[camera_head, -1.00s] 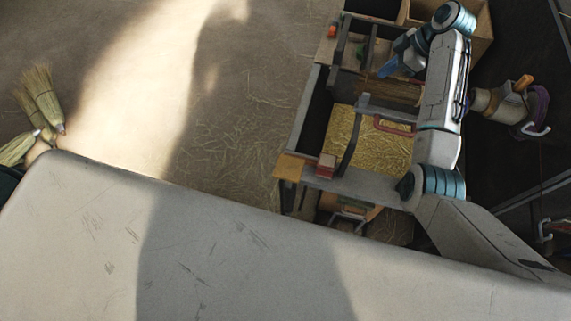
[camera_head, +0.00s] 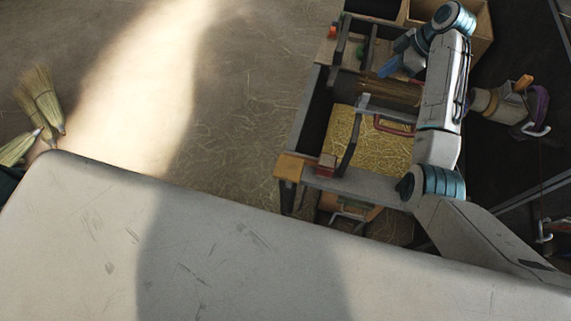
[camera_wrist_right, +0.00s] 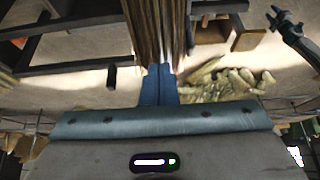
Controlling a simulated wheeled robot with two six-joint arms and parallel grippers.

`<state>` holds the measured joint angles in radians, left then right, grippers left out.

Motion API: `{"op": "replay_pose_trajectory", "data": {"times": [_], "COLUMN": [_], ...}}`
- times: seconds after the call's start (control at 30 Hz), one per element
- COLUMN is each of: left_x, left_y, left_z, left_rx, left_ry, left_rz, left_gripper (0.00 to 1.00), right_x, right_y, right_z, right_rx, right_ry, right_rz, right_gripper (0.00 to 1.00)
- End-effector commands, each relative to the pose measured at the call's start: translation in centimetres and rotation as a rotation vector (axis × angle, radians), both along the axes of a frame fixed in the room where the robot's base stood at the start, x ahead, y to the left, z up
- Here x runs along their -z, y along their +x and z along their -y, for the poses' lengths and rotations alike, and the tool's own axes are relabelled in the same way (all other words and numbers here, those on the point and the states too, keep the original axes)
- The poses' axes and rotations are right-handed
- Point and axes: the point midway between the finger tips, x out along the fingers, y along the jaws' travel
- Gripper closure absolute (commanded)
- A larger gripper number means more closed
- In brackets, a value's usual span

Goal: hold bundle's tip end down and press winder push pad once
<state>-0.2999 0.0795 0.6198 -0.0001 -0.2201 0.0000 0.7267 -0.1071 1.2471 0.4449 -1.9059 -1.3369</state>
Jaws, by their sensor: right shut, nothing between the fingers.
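My right gripper (camera_head: 386,70) has blue fingers and is over the far part of the bench. In the wrist view the two fingers (camera_wrist_right: 159,84) are together with nothing between them. The brown straw bundle (camera_head: 400,91) lies across the bench beside the fingers. In the wrist view the bundle (camera_wrist_right: 160,30) runs upward from the fingertips, which overlap its near end. I cannot tell whether they touch it. A small orange-red piece (camera_head: 332,32) sits at the bench's far left and a red block (camera_head: 326,165) at its near left. I cannot tell which part is the push pad. My left gripper is not in view.
A bin of yellow straw (camera_head: 345,135) with a red handle (camera_head: 392,125) over it is in the bench's near part. A cardboard box (camera_head: 483,40) stands at the far right. Finished brooms (camera_head: 42,100) lie at the left.

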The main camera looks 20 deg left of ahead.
Motion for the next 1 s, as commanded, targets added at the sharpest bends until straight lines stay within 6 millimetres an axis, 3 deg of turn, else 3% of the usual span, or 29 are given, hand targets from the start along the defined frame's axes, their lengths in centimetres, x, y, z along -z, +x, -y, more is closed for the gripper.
{"op": "replay_pose_trajectory", "data": {"times": [1.0], "left_x": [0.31], "left_y": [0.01], "left_z": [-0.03], "left_rx": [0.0], "left_ry": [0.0], "left_rz": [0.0], "left_gripper": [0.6], "right_x": [0.93], "right_y": [-0.01], "right_z": [0.01], "right_rx": [0.0], "right_ry": [0.0], "right_rz": [-0.001], "right_gripper": [1.0]}}
